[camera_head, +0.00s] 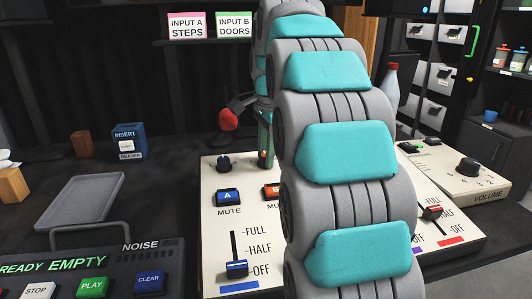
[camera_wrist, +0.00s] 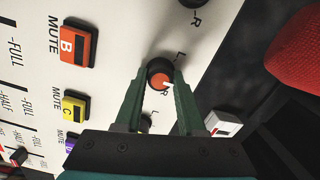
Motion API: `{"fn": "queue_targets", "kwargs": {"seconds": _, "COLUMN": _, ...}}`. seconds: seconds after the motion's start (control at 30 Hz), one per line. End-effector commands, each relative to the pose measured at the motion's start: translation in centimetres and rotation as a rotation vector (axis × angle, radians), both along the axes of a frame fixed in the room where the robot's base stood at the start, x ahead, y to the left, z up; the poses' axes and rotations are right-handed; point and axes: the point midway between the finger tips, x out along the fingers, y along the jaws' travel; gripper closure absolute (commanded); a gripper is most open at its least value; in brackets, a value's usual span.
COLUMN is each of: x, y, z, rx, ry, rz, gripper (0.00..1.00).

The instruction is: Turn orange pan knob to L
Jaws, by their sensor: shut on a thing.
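The orange pan knob (camera_wrist: 159,80) has a dark body and an orange cap with a white pointer mark. It stands on the cream mixer panel, with L and R printed beside it in the wrist view. The mark lies on the R side. My gripper (camera_wrist: 161,74) is shut on the knob, with one green finger on each side. In the head view my gripper (camera_head: 265,138) reaches down to the panel behind the buttons, and my arm hides much of the panel. The knob is mostly covered there.
An orange B mute button (camera_wrist: 76,44) and a yellow C button (camera_wrist: 73,105) are near the knob. Another black knob (camera_head: 223,163) stands left of my gripper. A red foam-topped microphone (camera_head: 228,120) is close to my wrist. Sliders line the panel front.

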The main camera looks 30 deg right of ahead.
Motion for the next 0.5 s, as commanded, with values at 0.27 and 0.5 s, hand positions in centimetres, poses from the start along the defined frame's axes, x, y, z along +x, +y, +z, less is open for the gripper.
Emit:
{"fn": "queue_targets", "kwargs": {"seconds": 0.27, "x": 0.02, "y": 0.00, "z": 0.01, "rx": -0.002, "ry": 0.000, "rz": 0.015, "gripper": 1.00}}
{"fn": "queue_targets", "kwargs": {"seconds": 0.5, "x": 0.05, "y": 0.04, "z": 0.02, "rx": -0.014, "ry": 0.003, "rz": 0.112, "gripper": 1.00}}
